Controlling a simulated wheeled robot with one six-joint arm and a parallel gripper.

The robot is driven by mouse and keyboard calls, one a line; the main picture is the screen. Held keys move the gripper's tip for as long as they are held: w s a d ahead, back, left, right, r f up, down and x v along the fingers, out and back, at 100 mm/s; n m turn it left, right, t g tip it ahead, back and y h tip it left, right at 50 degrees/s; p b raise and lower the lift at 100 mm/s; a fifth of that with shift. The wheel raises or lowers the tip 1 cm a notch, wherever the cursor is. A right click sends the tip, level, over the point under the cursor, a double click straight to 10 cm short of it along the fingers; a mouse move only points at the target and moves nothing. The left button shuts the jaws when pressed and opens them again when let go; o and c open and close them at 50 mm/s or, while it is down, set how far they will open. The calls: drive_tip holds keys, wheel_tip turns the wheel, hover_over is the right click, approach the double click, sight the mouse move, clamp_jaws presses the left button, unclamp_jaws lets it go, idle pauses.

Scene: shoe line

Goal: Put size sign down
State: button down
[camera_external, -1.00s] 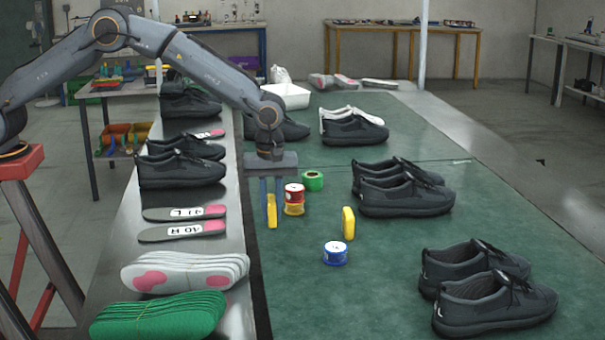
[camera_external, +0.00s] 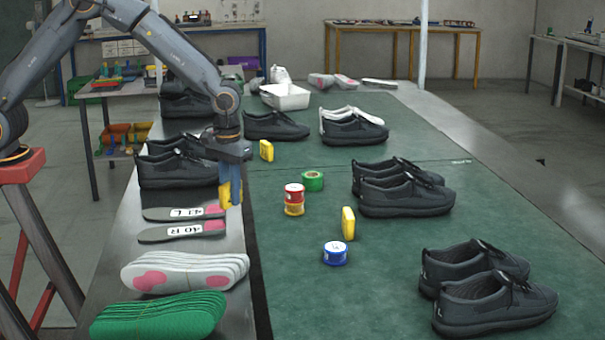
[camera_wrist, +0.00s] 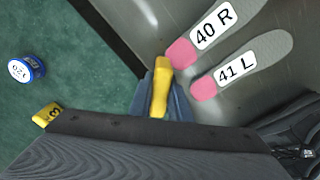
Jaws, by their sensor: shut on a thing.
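My gripper (camera_external: 231,198) is shut on a yellow size sign (camera_external: 225,194), just above the grey metal strip, near the pink heel ends of two labelled insoles. In the wrist view the held sign (camera_wrist: 161,85) stands between my fingers (camera_wrist: 160,105); its printed face is not visible. One insole, marked 41 L (camera_external: 158,214), lies behind the one marked 40 R (camera_external: 152,235). A second yellow sign (camera_external: 348,223) stands on the green mat at the right, and a third (camera_external: 266,151) stands further back.
Red and yellow spools (camera_external: 294,195), a green roll (camera_external: 313,181) and a blue roll (camera_external: 335,254) are on the mat (camera_external: 290,300). Black shoes (camera_external: 180,171) stand behind the insoles. White insoles (camera_external: 150,272) and green insoles (camera_external: 150,316) are stacked in front.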

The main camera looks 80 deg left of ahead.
drive_tip(key=s+a+m, duration=0.1)
drive_tip(key=s+m, duration=0.2)
drive_tip(key=s, duration=0.1)
drive_tip(key=s+a+f+m, duration=0.1)
drive_tip(key=s+a+m, duration=0.1)
drive_tip(key=s, duration=0.3)
drive_tip(key=s+a+f+m, duration=0.1)
drive_tip(key=s+a+m, duration=0.1)
drive_tip(key=s+m, duration=0.1)
drive_tip(key=shift+s+m, duration=0.3)
drive_tip(key=shift+s, duration=0.45)
drive_tip(key=shift+w, duration=0.1)
